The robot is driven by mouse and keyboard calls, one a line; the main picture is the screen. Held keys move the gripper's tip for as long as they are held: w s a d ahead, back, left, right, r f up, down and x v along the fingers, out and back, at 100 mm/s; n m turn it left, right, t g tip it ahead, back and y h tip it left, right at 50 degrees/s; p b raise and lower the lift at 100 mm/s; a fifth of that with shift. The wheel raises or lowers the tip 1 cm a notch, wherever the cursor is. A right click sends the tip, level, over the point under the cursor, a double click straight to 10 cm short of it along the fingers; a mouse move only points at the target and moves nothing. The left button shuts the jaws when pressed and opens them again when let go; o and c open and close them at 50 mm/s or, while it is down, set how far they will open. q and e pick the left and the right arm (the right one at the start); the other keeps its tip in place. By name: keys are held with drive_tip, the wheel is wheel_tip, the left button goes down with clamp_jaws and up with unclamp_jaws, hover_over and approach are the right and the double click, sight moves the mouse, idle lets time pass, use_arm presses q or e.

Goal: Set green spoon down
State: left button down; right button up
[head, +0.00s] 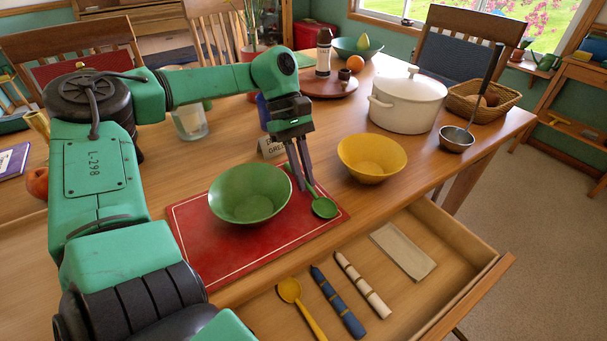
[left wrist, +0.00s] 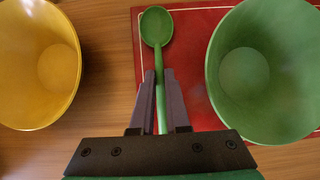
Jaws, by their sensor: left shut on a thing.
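The green spoon (head: 324,207) is at the right edge of the red placemat (head: 190,238), beside the green bowl (head: 250,194). My left gripper (head: 301,184) points down and is shut on the spoon's handle, with the spoon's bowl toward the front of the table. In the left wrist view the spoon (left wrist: 157,27) runs between the two fingers of my left gripper (left wrist: 160,80), and the green bowl (left wrist: 240,75) is to its right. I cannot tell whether the spoon touches the mat. My right gripper is not in view.
A yellow bowl (head: 372,158) stands right of the spoon. An open drawer (head: 455,235) below the table front holds a yellow spoon (head: 290,291), two rolled napkins and a folded cloth (head: 403,250). A white pot (head: 408,100) and ladle (head: 457,138) stand farther right.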

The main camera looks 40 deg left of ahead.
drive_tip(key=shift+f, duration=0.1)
use_arm(q)
drive_tip(key=c, duration=0.9)
unclamp_jaws()
drive_tip(key=shift+a+r, duration=0.1)
drive_tip(key=shift+r, duration=0.15)
drive_tip(key=p+v, duration=0.2)
drive_tip(key=v, duration=0.9)
drive_tip(key=shift+w+a+r, duration=0.1)
drive_tip(key=shift+a+r, duration=0.05)
drive_tip(key=shift+r, duration=0.1)
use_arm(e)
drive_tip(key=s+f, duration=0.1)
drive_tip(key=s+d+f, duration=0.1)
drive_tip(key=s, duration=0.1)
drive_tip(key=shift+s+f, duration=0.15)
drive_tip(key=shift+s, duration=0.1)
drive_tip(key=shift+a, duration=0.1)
